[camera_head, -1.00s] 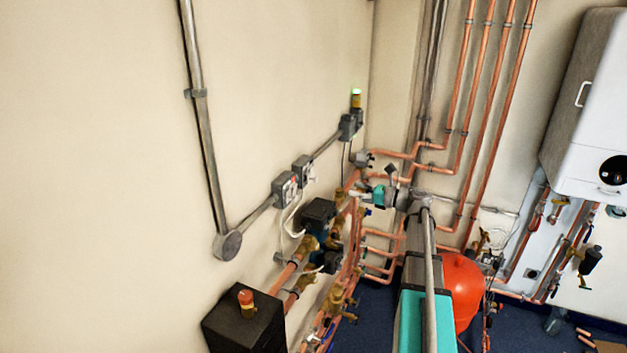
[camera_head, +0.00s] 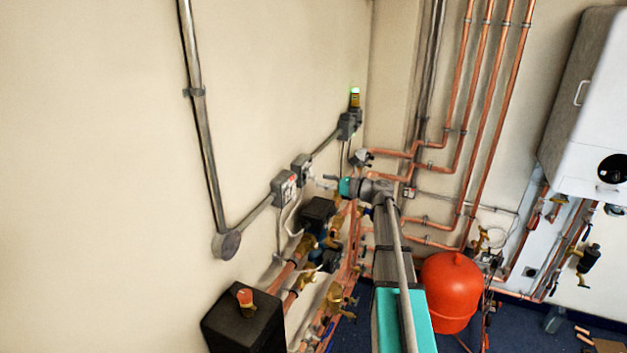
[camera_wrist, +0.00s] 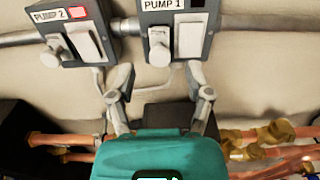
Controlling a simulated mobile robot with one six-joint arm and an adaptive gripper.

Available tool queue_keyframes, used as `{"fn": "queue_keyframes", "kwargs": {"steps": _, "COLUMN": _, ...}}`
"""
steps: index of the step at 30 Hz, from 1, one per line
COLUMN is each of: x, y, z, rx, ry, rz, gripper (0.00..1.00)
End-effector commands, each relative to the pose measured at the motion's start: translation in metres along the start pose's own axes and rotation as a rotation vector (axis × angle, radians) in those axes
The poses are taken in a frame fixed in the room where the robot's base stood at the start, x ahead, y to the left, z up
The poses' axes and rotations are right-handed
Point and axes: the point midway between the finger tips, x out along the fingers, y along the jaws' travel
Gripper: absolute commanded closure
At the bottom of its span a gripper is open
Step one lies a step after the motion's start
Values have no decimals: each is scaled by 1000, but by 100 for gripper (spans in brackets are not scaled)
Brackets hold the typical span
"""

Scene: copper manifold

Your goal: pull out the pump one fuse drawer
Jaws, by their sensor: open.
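The grey PUMP 1 box (camera_wrist: 180,22) is at the top of the wrist view, its upper edge cut off. It has a dark window and two white parts: a flat rectangular panel (camera_wrist: 190,40) and a protruding piece (camera_wrist: 159,47), which looks like the fuse drawer. In the head view the farther wall box (camera_head: 302,167) appears to be this one. My gripper (camera_wrist: 163,86) is open and empty, fingers spread below the box. The protruding white piece lies above the gap between the fingertips, apart from them. In the head view my gripper (camera_head: 332,180) is near the wall, small.
A PUMP 2 box (camera_wrist: 75,30) with a red window is just left. Copper pipes (camera_wrist: 60,145) and brass fittings (camera_wrist: 260,135) run below, with a dark pump (camera_head: 318,210). A red vessel (camera_head: 450,290) stands on the floor right of my arm.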

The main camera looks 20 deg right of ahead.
Motion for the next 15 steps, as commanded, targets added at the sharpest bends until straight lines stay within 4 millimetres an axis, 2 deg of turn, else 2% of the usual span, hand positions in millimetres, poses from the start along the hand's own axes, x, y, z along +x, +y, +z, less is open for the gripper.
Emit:
{"fn": "queue_keyframes", "kwargs": {"steps": 6, "x": 25, "y": 0, "z": 0, "rx": 0, "ry": 0, "rz": 1, "gripper": 35}}
{"fn": "queue_keyframes", "kwargs": {"steps": 15, "x": 35, "y": 1, "z": 0, "rx": 0, "ry": 0, "rz": 1, "gripper": 35}}
